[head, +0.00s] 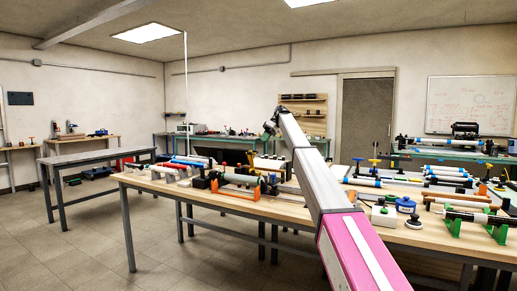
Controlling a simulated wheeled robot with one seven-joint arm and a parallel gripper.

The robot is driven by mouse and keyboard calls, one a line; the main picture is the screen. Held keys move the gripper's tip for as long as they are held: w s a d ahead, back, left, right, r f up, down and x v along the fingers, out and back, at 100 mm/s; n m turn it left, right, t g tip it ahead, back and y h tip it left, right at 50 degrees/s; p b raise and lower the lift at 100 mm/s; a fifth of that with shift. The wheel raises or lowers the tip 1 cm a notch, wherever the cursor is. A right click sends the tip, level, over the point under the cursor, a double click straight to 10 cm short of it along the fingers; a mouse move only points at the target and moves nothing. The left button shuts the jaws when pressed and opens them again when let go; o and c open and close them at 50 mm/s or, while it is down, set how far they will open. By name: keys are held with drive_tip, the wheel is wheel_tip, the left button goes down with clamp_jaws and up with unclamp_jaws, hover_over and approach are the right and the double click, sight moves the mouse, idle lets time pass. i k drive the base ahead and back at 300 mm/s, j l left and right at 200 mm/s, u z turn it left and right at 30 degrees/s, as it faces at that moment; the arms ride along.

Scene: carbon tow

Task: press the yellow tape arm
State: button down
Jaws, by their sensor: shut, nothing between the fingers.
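My arm reaches from the lower right, over the long wooden workbench (150,184). At its far end my gripper (268,129) shows small and dark, raised above the bench and shut with nothing in it. No yellow tape arm can be made out clearly. Small yellow-topped parts stand on the bench right of my arm, one of them a yellow knob (375,160). They are too small to tell whether any is the tape arm. My arm hides the middle of the bench.
The bench is crowded with rollers and fixtures, including a blue round container (405,205) and green stands (453,226). A grey table (95,157) at the left is bare on top. Open floor (90,250) lies at the lower left.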

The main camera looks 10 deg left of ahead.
sight(250, 153)
drive_tip(key=i, duration=0.75)
drive_tip(key=j, duration=0.6)
